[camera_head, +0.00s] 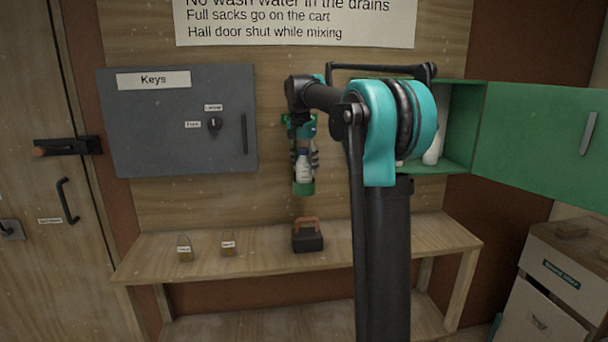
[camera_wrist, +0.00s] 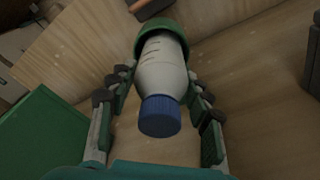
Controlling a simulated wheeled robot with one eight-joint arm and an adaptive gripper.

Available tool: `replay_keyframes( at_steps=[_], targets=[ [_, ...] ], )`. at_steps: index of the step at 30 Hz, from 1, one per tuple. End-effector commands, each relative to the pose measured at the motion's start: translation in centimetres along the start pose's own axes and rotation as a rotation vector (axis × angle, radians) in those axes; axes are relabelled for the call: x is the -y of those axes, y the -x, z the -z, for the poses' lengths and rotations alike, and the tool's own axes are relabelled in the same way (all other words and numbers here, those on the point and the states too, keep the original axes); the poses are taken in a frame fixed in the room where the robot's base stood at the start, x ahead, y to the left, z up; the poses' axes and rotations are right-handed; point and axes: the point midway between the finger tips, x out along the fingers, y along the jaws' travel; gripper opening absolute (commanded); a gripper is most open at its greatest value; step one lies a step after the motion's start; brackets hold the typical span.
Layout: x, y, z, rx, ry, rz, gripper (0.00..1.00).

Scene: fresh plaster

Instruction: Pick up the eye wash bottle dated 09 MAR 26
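A white bottle with a blue cap and a green base (camera_head: 303,172) hangs in my gripper (camera_head: 302,158), above the wooden bench and in front of the wooden back panel. In the wrist view the bottle (camera_wrist: 162,75) lies between the two fingers of my gripper (camera_wrist: 158,100), which are closed in on its sides. Its blue cap points toward the wrist camera. No date can be read on it. Another white bottle (camera_head: 433,150) stands in the open green cabinet (camera_head: 455,168), partly hidden by my arm.
The green cabinet door (camera_head: 545,140) stands open to the right. A grey key cabinet (camera_head: 185,140) is shut at left. On the bench (camera_head: 365,255) are two small tagged padlocks (camera_head: 184,252) and a dark box with an orange handle (camera_head: 307,238). A white drawer unit (camera_head: 545,290) stands at right.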

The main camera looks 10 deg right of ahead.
Motion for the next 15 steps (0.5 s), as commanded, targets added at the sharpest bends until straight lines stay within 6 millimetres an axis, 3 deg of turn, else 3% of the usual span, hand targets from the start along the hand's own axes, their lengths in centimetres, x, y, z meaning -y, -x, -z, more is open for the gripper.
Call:
replay_keyframes(
  at_steps=[2,9,15],
  targets=[
    [0.00,0.01,0.00,0.000,0.000,0.000,0.36],
    [0.01,0.01,0.00,0.000,0.000,0.000,0.06],
    [0.00,0.04,0.00,0.000,0.000,0.000,0.06]
  ],
)
